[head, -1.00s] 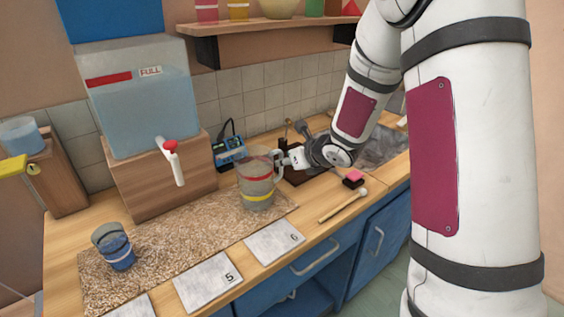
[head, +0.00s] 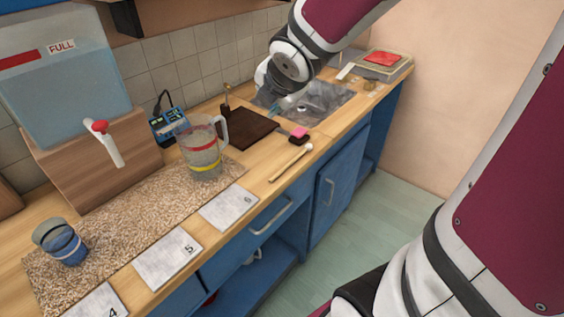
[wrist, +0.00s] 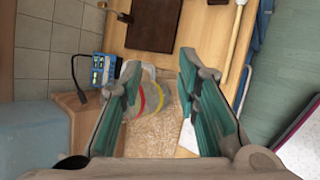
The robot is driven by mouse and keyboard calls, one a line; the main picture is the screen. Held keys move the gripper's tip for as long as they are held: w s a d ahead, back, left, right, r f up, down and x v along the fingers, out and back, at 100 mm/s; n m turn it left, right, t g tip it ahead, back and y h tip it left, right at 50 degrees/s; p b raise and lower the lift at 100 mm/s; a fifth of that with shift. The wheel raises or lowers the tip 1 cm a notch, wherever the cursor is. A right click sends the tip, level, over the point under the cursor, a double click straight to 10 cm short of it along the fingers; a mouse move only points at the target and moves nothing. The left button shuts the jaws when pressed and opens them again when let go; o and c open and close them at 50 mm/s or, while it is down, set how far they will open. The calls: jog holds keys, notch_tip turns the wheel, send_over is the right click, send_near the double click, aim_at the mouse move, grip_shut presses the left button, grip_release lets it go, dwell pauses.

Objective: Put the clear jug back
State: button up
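In the wrist view my gripper (wrist: 159,66) is open, with nothing held between the fingers. The jug (wrist: 150,97) shows beyond them, partly covered by the left finger.
The water tank (head: 65,85) with its tap (head: 106,142) stands at left. A dark board (head: 243,132), pink sponge (head: 299,132) and wooden beater (head: 290,163) lie right of the jug. A blue device (head: 168,124) sits behind.

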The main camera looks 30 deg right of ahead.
jog(key=s+a+r+m+g+y, duration=0.1)
jog(key=s+a+m, duration=0.4)
jog(key=s+m, duration=0.6)
jog(key=s+a+m+g+y, duration=0.1)
jog(key=s+a+m+g, duration=0.3)
jog(key=s+m, duration=0.7)
jog(key=shift+s+a+r, duration=0.4)
jog(key=shift+s, duration=0.8)
jog(key=shift+r+p, duration=0.4)
jog(key=shift+r, duration=0.15)
jog(key=shift+c, duration=0.6)
